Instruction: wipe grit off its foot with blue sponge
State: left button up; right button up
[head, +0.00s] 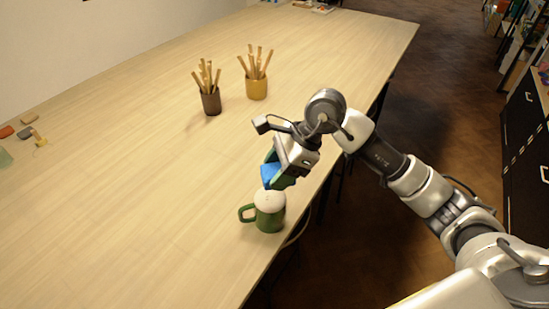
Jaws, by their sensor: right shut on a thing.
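A green mug (268,219) stands on the table near its right edge, with its handle to the left. Its upper end is a pale, round surface (269,200); I cannot tell for sure whether this is the foot turned up or the inside. Any grit is too small to make out. My right gripper (277,172) is shut on the blue sponge (271,173), just above and slightly behind the mug. The sponge is close over the pale top; whether they touch is unclear. My left gripper is not in view.
The long wooden table (130,190) is mostly clear. A dark cup (211,103) and a yellow cup (257,88), both holding wooden tools, stand farther back. Several small items, including a red piece (6,131), lie at the far left. Shelves stand at the right.

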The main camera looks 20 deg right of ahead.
jog(key=shift+d+r+p, duration=0.15)
jog(key=shift+r+p, duration=0.15)
jog(key=shift+r, duration=1.05)
